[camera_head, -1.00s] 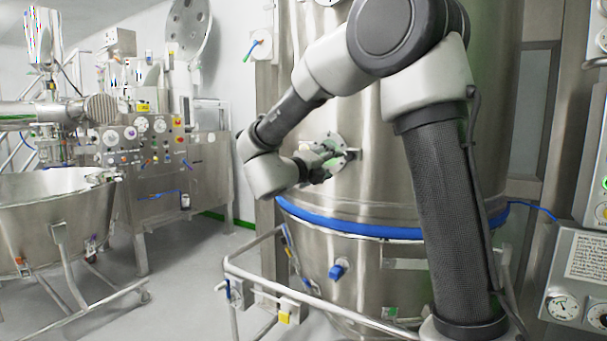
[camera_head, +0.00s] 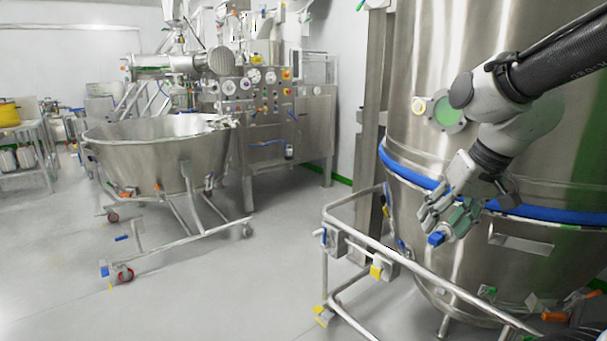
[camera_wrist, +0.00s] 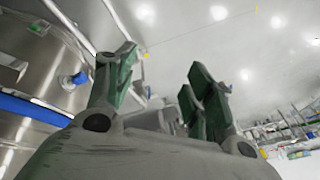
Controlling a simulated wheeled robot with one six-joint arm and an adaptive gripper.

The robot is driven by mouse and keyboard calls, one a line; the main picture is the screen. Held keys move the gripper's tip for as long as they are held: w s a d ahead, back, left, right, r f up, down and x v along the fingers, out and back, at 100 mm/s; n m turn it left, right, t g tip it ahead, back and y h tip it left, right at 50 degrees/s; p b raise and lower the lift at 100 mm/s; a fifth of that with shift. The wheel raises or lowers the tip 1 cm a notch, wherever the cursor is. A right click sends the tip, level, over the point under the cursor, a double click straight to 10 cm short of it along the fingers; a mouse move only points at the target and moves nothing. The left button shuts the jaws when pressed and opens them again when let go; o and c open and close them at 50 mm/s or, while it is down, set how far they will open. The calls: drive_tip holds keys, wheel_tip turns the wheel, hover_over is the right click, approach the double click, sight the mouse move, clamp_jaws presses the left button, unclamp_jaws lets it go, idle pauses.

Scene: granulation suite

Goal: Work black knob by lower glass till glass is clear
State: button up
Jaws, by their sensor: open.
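A round sight glass (camera_head: 447,113) with a metal rim and a green-tinted face sits on the steel vessel (camera_head: 415,55), above its blue band. My arm crosses close to its right side. I cannot make out a black knob beside the glass; a dark round shape there may be part of my arm. My gripper (camera_head: 436,213) is open and empty in front of the vessel, below the glass and near a blue fitting (camera_head: 437,239). In the wrist view, my gripper's two fingers (camera_wrist: 158,85) are apart with nothing between them.
A tubular rail (camera_head: 400,258) stands before the vessel's lower part. A wheeled steel bowl (camera_head: 160,160) and a machine with a dial panel (camera_head: 250,90) stand to the left. The floor (camera_head: 220,290) between is clear.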

drive_tip(key=s+d+r+h, duration=0.2)
drive_tip(key=s+d+r, duration=0.1)
drive_tip(key=s+d, duration=0.6)
drive_tip(key=shift+s+t, duration=0.4)
drive_tip(key=shift+s, duration=0.5)
drive_tip(key=shift+r, duration=0.1)
